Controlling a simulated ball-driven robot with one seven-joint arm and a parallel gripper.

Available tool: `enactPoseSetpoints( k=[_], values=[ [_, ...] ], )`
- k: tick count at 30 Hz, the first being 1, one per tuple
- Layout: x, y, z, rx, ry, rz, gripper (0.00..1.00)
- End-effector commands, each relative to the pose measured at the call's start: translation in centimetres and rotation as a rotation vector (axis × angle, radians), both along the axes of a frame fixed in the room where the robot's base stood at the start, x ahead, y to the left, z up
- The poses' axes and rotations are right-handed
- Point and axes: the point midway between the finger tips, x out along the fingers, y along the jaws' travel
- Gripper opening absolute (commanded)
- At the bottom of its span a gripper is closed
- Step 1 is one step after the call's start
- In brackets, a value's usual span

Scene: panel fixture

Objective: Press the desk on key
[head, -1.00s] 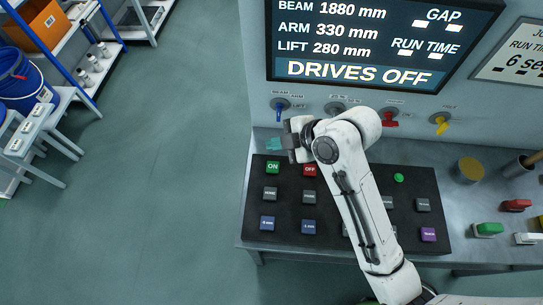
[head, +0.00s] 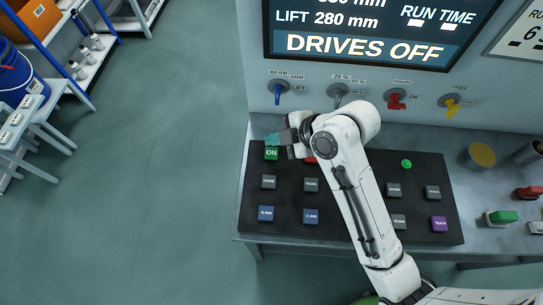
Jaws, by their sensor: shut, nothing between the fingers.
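The green ON key (head: 271,153) sits at the top left of the black key panel (head: 345,232) on the grey desk. The red OFF key (head: 310,160) is right of it and mostly hidden behind my arm. My gripper (head: 272,139) is shut and empty, its teal fingertips pointing left. In the picture the fingertips lie just above the ON key, near the panel's top edge. I cannot tell their height over the desk, or whether they touch anything. The screen (head: 372,43) reads "DRIVES OFF".
Blue (head: 278,91), grey (head: 337,92), red (head: 396,98) and yellow (head: 450,103) switches line the wall behind the desk. Grey and blue keys fill the panel's lower rows, with a purple key (head: 439,224) at right. A small green button (head: 406,163) sits at upper right. Open floor lies left.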

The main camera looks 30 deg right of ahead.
Motion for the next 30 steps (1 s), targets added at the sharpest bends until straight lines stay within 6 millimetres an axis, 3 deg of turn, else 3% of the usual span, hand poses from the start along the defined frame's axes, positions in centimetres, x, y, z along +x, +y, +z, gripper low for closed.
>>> enactPoseSetpoints(
  k=[1, 9, 30],
  values=[
    [0.0, 0.0, -1.4, 0.0, 0.0, 0.0, 0.0],
    [0.0, 0.0, -3.3, 0.0, 0.001, 0.001, 0.0],
    [0.0, 0.0, -3.3, 0.0, 0.0, 0.0, 0.0]
  ],
)
